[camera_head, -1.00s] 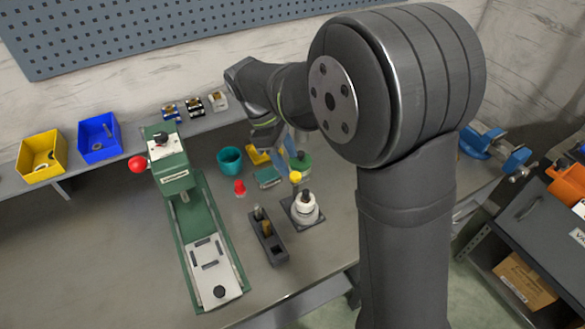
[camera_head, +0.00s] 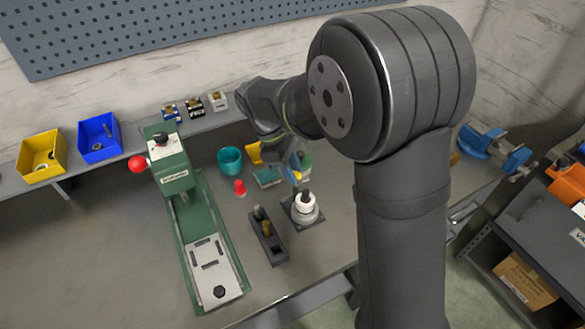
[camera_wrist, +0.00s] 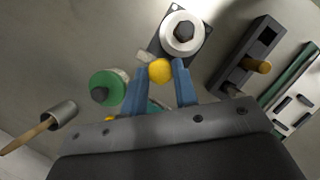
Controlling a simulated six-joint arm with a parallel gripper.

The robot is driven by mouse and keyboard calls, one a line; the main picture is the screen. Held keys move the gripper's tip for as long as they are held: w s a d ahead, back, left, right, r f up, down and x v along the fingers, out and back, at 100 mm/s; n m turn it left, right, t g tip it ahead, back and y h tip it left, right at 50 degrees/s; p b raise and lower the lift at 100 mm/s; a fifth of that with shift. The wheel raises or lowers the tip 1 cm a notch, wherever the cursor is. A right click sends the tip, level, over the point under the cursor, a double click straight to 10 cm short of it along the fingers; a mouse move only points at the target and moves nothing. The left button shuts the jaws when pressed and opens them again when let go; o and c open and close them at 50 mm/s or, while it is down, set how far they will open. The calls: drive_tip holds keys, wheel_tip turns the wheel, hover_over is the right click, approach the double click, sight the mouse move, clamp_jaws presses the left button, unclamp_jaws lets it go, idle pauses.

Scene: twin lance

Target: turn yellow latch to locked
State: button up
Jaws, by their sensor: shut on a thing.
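The yellow latch knob (camera_wrist: 160,70) is a round ball between the two blue fingertips of my gripper (camera_wrist: 161,80) in the wrist view. My gripper is shut on it. The knob sits beside a white round fitting (camera_wrist: 184,33) with a dark hex centre on a dark square plate (camera_wrist: 205,50). In the head view, the white fitting (camera_head: 305,205) stands upright on the bench, and my gripper (camera_head: 297,172) is just behind it. How the knob joins the fitting is not clear.
A dark block with pegs (camera_head: 267,237) stands left of the fitting. A green press (camera_head: 195,225) stands further left. A green round part (camera_wrist: 108,88) lies close to my left finger. A red piece (camera_head: 239,188) and teal cup (camera_head: 230,160) are nearby.

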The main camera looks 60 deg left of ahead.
drive_tip(key=shift+m, duration=0.3)
drive_tip(key=m+g, duration=0.1)
drive_tip(key=m, duration=0.2)
drive_tip(key=shift+w+a+m+h, duration=0.1)
drive_tip(key=shift+a+m+h, duration=0.05)
drive_tip(key=shift+m+h, duration=0.25)
drive_tip(key=m+g, duration=0.2)
drive_tip(key=m, duration=0.2)
drive_tip(key=shift+w, duration=0.2)
drive_tip(key=m+g, duration=0.1)
drive_tip(key=m, duration=0.4)
drive_tip(key=shift+w+g, duration=0.15)
drive_tip(key=shift+g, duration=0.25)
drive_tip(key=shift+w+m+g+y, duration=0.15)
drive_tip(key=shift+m+g, duration=0.25)
drive_tip(key=shift+m, duration=0.7)
drive_tip(key=shift+s+m+g+y, duration=0.1)
drive_tip(key=shift+m+g+y, duration=0.25)
drive_tip(key=shift+m, duration=0.75)
drive_tip(key=o, duration=1)
drive_tip(key=shift+w+r, duration=0.1)
